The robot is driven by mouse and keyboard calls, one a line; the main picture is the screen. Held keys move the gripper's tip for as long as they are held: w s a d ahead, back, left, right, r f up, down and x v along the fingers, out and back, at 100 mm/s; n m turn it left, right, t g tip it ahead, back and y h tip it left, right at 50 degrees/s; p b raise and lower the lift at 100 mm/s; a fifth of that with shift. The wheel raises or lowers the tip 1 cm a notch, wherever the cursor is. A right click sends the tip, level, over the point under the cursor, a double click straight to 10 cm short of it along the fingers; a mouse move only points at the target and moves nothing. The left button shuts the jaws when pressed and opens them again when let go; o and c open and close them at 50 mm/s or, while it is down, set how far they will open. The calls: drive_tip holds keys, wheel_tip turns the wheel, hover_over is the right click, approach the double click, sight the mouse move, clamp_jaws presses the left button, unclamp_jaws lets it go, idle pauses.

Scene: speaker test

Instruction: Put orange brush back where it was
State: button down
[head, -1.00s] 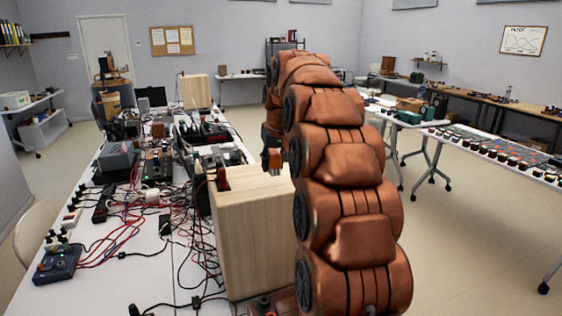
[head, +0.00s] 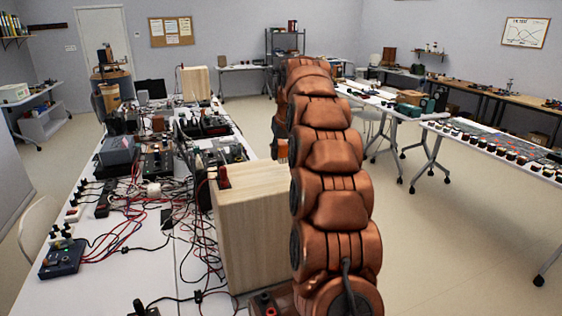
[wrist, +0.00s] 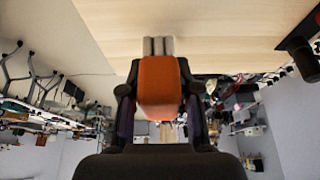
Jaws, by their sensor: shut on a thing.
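The orange brush (wrist: 160,85) is in my gripper (wrist: 160,92), between its two dark fingers in the wrist view. Its orange body faces the camera and its grey bristle end points to the top of the picture, toward a pale wooden surface. I cannot tell whether the bristles touch that surface. In the head view only a small orange patch of the brush (head: 282,150) shows beside my copper-coloured arm, behind the wooden box (head: 255,230). My arm hides the rest of the gripper there.
A red-topped part (head: 224,178) stands on the box. The long white table (head: 125,265) at left is crowded with devices and tangled cables. Another table (head: 480,150) at right carries many small items. Open floor (head: 450,245) lies right of my arm.

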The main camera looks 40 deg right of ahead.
sight(284, 145)
drive_tip(key=shift+f+p, duration=0.75)
drive_tip(key=shift+f, duration=1)
drive_tip(key=shift+f, duration=0.1)
drive_tip(key=c, duration=0.8)
unclamp_jaws()
drive_tip(key=b+v, duration=0.2)
drive_tip(key=v, duration=0.8)
drive_tip(key=shift+b, duration=0.3)
drive_tip(key=shift+v, duration=1.05)
